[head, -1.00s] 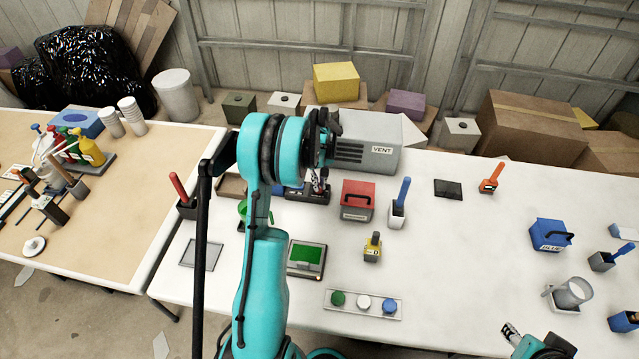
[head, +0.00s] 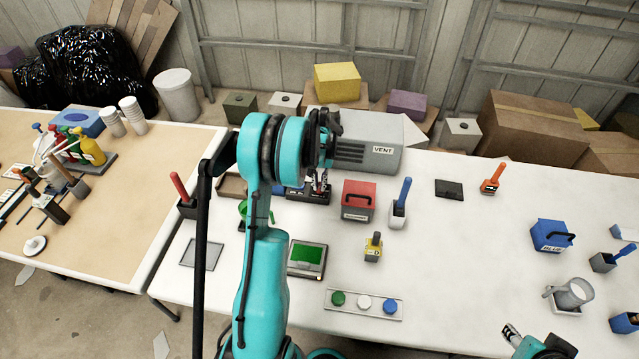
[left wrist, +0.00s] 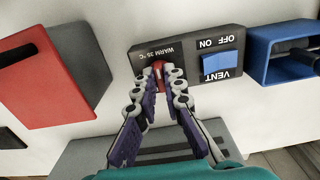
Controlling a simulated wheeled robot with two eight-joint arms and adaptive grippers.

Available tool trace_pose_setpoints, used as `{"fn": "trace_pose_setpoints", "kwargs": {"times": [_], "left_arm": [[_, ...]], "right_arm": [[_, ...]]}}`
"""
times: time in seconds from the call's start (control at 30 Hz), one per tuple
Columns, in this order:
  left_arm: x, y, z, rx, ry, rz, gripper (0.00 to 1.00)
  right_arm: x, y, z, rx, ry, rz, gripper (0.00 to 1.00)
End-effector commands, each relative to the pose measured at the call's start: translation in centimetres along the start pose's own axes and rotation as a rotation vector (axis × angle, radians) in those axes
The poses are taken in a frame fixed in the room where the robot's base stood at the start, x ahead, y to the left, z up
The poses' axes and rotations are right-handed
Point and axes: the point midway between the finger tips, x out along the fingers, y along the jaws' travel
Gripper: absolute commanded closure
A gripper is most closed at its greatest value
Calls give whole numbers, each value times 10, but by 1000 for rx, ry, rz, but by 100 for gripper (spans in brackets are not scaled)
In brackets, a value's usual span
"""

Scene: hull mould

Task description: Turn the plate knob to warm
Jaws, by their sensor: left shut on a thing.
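The plate knob (left wrist: 159,70) is a small red piece on a dark control panel (left wrist: 187,55). In the left wrist view the panel reads "WARM 35 °C" next to the knob, and "OFF ON" and "VENT" by a blue switch (left wrist: 220,65). My left gripper (left wrist: 158,78) has its fingertips closed around the knob, which they partly cover. In the head view my left gripper (head: 319,183) reaches down to the panel in front of the grey vent box (head: 380,140). The knob's exact pointing cannot be read. My right gripper (head: 510,335) is at the bottom right, apart from everything.
A red box with a handle (head: 359,202) stands close right of the panel in the head view. A blue open holder (left wrist: 285,52) is beside the panel in the wrist view. A green-screened device (head: 306,255) and a strip with coloured pots (head: 363,303) lie nearer.

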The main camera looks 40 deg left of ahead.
Motion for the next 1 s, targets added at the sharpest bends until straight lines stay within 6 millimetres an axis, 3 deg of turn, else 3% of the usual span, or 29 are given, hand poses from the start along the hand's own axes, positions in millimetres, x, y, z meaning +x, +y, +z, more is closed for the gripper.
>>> {"fn": "trace_pose_setpoints", "kwargs": {"times": [0.37, 0.47, 0.5, 0.83, 1.0], "left_arm": [[0, 0, 0, 6, 1, 0, 100], [0, 0, 0, 6, 1, 0, 72], [0, 0, 0, 6, 1, 0, 70], [-3, 0, 0, 5, 0, 0, 70], [-27, 0, 0, 5, 0, 0, 70]], "right_arm": [[0, 0, 0, 0, 0, 0, 60], [0, 0, 0, 0, 0, 0, 60], [0, 0, 0, 0, 0, 0, 60], [0, 0, 0, 0, 0, 0, 60], [0, 0, 0, 0, 0, 0, 60]]}}
